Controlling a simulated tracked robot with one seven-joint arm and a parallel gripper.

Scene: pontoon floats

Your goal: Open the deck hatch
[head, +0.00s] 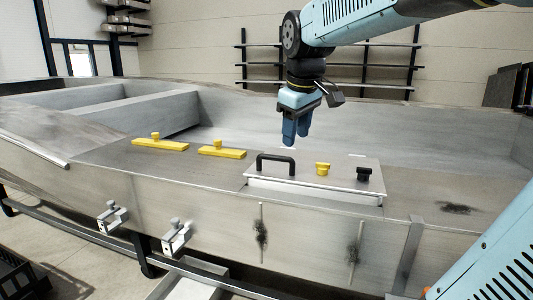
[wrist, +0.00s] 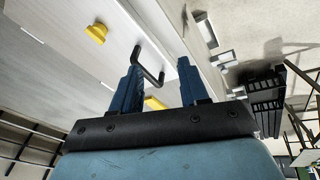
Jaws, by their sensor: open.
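The deck hatch is a flat grey lid (head: 312,174) set on the boat's deck, lying flat. A black U-shaped handle (head: 276,163) stands on its left part, a yellow knob (head: 322,169) near its middle and a small black fitting (head: 364,173) at its right. My gripper (head: 296,138) is open and empty, pointing down above the lid, higher than the handle and apart from it. In the wrist view, the handle (wrist: 148,66) shows beyond the fingers (wrist: 160,84), nearer the left one, and the yellow knob (wrist: 97,33) is at the upper left.
Two yellow bars with knobs (head: 160,145) (head: 222,152) lie on the deck left of the hatch. Two metal clamps (head: 112,217) (head: 177,236) are on the boat's near side. Dark shelving (head: 330,65) stands behind.

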